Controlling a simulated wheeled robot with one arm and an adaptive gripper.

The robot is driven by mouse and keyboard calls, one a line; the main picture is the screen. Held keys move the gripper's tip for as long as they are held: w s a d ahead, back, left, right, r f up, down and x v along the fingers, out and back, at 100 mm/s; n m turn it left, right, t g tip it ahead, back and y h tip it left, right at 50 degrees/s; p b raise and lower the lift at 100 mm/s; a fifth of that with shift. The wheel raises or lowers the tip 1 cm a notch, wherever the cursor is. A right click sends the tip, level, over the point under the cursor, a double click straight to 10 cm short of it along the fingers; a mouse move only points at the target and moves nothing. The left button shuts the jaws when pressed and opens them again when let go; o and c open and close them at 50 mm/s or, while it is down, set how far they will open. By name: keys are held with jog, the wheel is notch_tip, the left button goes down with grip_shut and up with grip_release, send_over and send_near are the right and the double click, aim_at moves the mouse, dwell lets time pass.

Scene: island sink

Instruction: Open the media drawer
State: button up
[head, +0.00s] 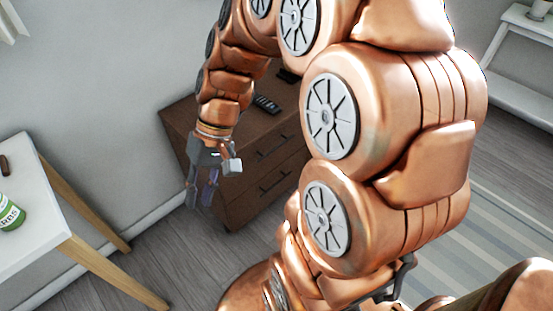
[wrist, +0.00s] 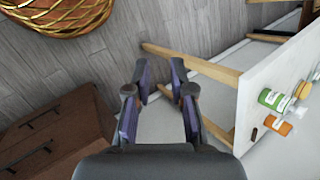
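A dark brown wooden cabinet (head: 180,118) stands against the wall in the head view, partly hidden by my copper arm. Its front shows two drawers, an upper drawer (head: 262,160) and a lower drawer (head: 258,194), each with a dark bar handle; both look shut. The cabinet also shows at the lower left of the wrist view (wrist: 85,122). My gripper (head: 200,196) hangs at the cabinet's left front, apart from the handles. In the wrist view my gripper (wrist: 158,78) has its fingers spread with nothing between them.
A black remote (head: 267,104) lies on the cabinet top. A white table (head: 38,225) with wooden legs stands at the left, holding bottles (wrist: 272,99). A woven basket (wrist: 62,18) is at the wrist view's upper left. Grey floor (head: 160,250) lies between table and cabinet.

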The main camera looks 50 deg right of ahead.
jog(key=w+d+f+m+t+y+b, duration=0.35)
jog(key=w+d+f+b, duration=0.35)
jog(key=w+f+b, duration=0.25)
jog(key=m+t+h+b, duration=0.4)
jog(key=m+t+b, duration=0.4)
jog(key=t+b, duration=0.65)
send_near(277, 147)
jog(key=w+g+b, duration=0.2)
jog(key=w, duration=0.1)
jog(key=shift+r+b+x, duration=0.15)
jog(key=shift+b+x, duration=0.4)
jog(key=shift+x, duration=1.25)
jog(key=shift+r+b+x, duration=0.1)
jog(key=shift+b+x, duration=0.45)
jog(key=shift+x, duration=1.3)
grip_shut()
jog(key=shift+a, duration=0.1)
